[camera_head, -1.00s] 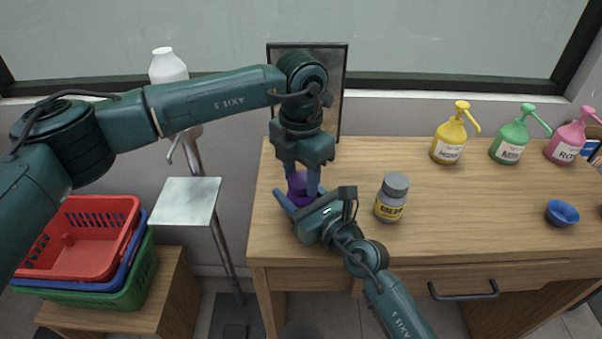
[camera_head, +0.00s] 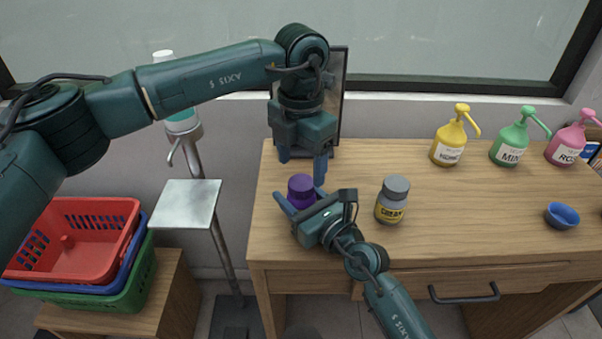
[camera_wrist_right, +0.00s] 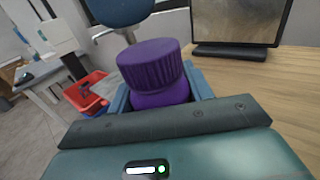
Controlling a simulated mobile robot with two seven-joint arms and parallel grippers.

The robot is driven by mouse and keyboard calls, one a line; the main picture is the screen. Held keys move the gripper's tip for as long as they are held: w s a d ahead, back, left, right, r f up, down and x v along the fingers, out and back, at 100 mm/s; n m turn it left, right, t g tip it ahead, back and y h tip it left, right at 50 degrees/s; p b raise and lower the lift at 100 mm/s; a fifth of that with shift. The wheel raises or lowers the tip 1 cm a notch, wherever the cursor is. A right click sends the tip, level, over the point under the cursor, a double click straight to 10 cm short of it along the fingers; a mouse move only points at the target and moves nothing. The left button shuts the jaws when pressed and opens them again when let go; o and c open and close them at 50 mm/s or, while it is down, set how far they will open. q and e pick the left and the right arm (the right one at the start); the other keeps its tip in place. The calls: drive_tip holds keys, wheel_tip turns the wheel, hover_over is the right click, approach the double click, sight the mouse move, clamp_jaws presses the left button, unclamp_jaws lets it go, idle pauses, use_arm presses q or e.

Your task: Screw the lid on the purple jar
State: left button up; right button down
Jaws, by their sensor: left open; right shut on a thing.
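The purple jar (camera_head: 300,199) is near the counter's left edge, with a ribbed purple lid (camera_head: 301,182) on its top. In the right wrist view the lid (camera_wrist_right: 150,64) sits on the jar body (camera_wrist_right: 160,97) and looks about level. I cannot tell how tight it is. My right gripper (camera_head: 302,203) is shut on the jar's body from the front. My left gripper (camera_head: 303,166) points down, open and empty, just above and behind the lid, apart from it.
A grey jar with a yellow label (camera_head: 391,200) stands right of my right gripper. Yellow (camera_head: 449,142), green (camera_head: 511,144) and pink (camera_head: 566,145) pump bottles and a blue bowl (camera_head: 562,215) are farther right. A dark-framed screen (camera_head: 338,105) stands behind my left gripper. The middle counter is clear.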

use_arm(q)
wheel_tip(320, 180, up, 8)
idle(0.4)
use_arm(e)
drive_tip(key=c, duration=0.5)
unclamp_jaws()
use_arm(q)
drive_tip(key=shift+f+b, duration=0.6)
drive_tip(key=shift+f, duration=0.05)
use_arm(e)
drive_tip(key=v, duration=1.3)
drive_tip(key=shift+s, duration=0.1)
drive_tip(key=shift+d, duration=0.1)
